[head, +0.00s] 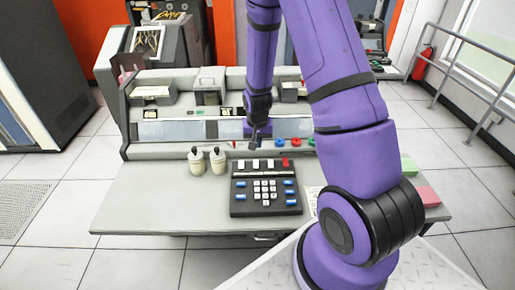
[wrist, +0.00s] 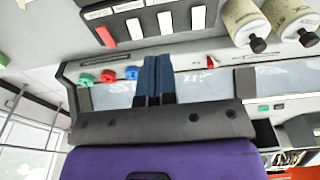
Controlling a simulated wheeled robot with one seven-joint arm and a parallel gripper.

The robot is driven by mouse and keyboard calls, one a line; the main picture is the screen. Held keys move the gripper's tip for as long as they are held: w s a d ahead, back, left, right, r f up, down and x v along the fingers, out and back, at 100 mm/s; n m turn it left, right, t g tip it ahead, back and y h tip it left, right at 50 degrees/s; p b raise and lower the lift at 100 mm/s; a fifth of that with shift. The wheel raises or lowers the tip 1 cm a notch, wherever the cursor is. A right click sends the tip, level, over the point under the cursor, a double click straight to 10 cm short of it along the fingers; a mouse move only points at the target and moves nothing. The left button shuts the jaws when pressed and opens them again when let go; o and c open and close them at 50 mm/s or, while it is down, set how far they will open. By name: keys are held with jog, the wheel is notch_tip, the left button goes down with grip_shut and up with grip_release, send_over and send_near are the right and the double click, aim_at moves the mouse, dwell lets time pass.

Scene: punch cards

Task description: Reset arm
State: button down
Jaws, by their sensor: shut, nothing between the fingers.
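My purple arm reaches from the right of the head view over a grey console desk (head: 130,205). My gripper (head: 254,144) hangs over the back of the desk, near the console's raised rear panel. In the wrist view, which looks upside down, its two dark fingers (wrist: 155,60) lie side by side, shut with nothing between them. Beyond the fingertips the wrist view shows part of a black key panel (wrist: 125,18) with one red and several white keys. Whether the fingertips touch the console cannot be told.
A black keypad (head: 266,188) and two cream bottles (head: 197,163) stand on the desk. Red, blue and green knobs (wrist: 108,76) line the panel beside the fingers. Green cards (head: 408,166) and pink cards (head: 428,197) lie at the right end, partly behind my arm. Floor is free at left.

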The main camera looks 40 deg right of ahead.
jog(key=shift+s+r, duration=0.1)
jog(key=shift+r, duration=0.4)
jog(key=s+a+r+n+t, duration=0.1)
jog(key=s+a+r, duration=0.2)
jog(key=r, duration=0.8)
jog(key=s+a+r+n+t, duration=0.1)
jog(key=s+a+r+n, duration=0.15)
jog(key=r, duration=0.85)
jog(key=s+a+r+n+t, duration=0.1)
jog(key=s+a+r, duration=0.2)
jog(key=s+r, duration=0.4)
jog(key=s+a+r+n+t, duration=0.1)
jog(key=s+a+r+n, duration=0.1)
jog(key=s+r, duration=0.5)
jog(key=s+a, duration=0.1)
jog(key=s, duration=0.4)
jog(key=shift+r+y, duration=0.3)
